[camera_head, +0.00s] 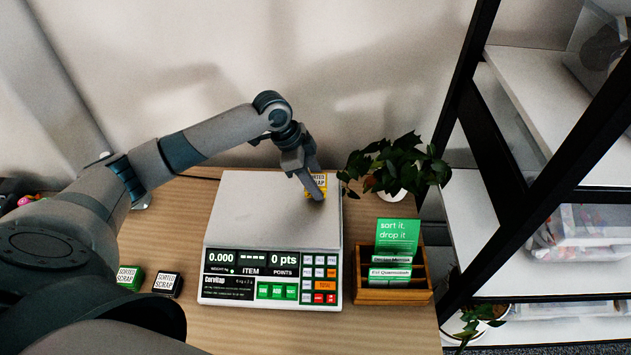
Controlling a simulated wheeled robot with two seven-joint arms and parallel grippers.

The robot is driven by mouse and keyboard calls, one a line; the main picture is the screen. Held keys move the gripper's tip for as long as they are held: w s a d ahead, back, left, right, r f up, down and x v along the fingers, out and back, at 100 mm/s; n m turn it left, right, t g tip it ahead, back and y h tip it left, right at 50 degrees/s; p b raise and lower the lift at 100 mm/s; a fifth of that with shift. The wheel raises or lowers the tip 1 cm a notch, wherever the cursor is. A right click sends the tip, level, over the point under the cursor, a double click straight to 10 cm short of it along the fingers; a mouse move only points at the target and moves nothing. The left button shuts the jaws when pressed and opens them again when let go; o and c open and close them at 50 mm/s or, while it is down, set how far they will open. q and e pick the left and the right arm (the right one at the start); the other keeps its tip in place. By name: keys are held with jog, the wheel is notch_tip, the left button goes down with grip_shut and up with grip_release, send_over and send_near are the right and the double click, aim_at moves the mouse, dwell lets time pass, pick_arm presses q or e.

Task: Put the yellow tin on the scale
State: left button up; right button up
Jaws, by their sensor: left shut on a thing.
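The yellow tin (317,181) has a white label reading "sorted scrap" and is at the back right of the scale's plate in the head view. My left gripper (313,186) points down from above and is shut on the tin, with its fingers hiding part of it. The scale (262,226) has a white plate, and its display reads 0.000 and 0 pts. I cannot tell whether the tin touches the plate or hangs just above it. My right gripper is not in view.
A green tin (131,277) and a black tin (167,284) stand left of the scale. A wooden box (393,296) with green cards stands to its right. A potted plant (394,168) is close to the gripper's right. A black-framed shelf (475,145) stands at the right.

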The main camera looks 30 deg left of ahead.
pick_arm(q)
jog(key=shift+f, duration=0.7)
jog(key=o, duration=1.1)
jog(key=shift+f, duration=0.1)
jog(key=b+v, duration=0.2)
jog(key=v, duration=1)
